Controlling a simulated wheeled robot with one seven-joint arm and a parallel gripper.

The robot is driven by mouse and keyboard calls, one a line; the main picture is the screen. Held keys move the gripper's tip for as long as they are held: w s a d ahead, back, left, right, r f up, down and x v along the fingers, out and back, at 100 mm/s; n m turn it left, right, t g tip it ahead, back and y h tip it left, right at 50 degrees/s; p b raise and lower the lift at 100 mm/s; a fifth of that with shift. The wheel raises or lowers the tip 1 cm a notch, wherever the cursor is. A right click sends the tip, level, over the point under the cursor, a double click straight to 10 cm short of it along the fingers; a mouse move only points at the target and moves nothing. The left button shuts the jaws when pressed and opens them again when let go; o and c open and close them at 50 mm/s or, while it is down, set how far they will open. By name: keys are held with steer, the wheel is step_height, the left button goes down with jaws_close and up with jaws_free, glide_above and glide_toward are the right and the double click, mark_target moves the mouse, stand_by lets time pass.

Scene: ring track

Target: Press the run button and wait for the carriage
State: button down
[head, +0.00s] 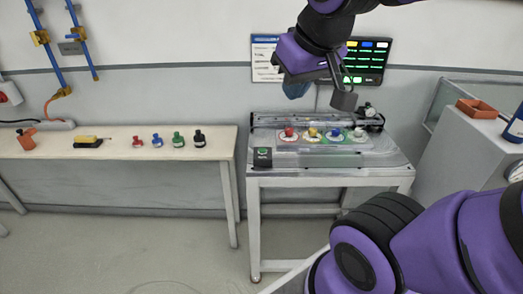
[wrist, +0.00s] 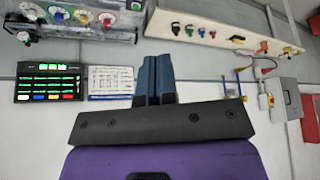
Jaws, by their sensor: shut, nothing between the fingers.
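The run button is probably the green-lit button on a small black box (head: 263,152) at the front left corner of the station table (head: 330,172) in the head view. Behind it, a clear-covered unit holds red (head: 289,132), yellow (head: 312,132) and blue (head: 335,132) knobs and a green-ringed one (head: 358,132). I cannot tell which part is the carriage. My gripper (head: 295,90) hangs above and behind the unit, apart from the button. Its blue fingers (wrist: 153,78) are together and empty in the wrist view.
A wall screen (head: 366,62) and a white sheet (head: 264,58) are behind my gripper. A bench (head: 120,150) at left holds several small bottles and a yellow block (head: 92,142). A grey cabinet (head: 455,140) with an orange tray (head: 477,108) stands at right.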

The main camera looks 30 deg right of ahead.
steer(key=w+d+f+m+h, duration=0.1)
steer(key=w+d+f, duration=0.1)
steer(key=w, duration=0.4)
steer(key=w+d+f+m, duration=0.1)
steer(key=w+d+f, duration=0.1)
steer(key=w, duration=0.3)
steer(key=m+t+y, duration=0.2)
steer(key=m+t, duration=0.2)
steer(key=m, duration=0.2)
glide_above(264, 149)
step_height(264, 149, down, 22)
steer(key=shift+s+r, duration=0.1)
steer(key=shift+f, duration=4.4)
steer(key=shift+f, duration=0.1)
steer(key=shift+f, duration=0.3)
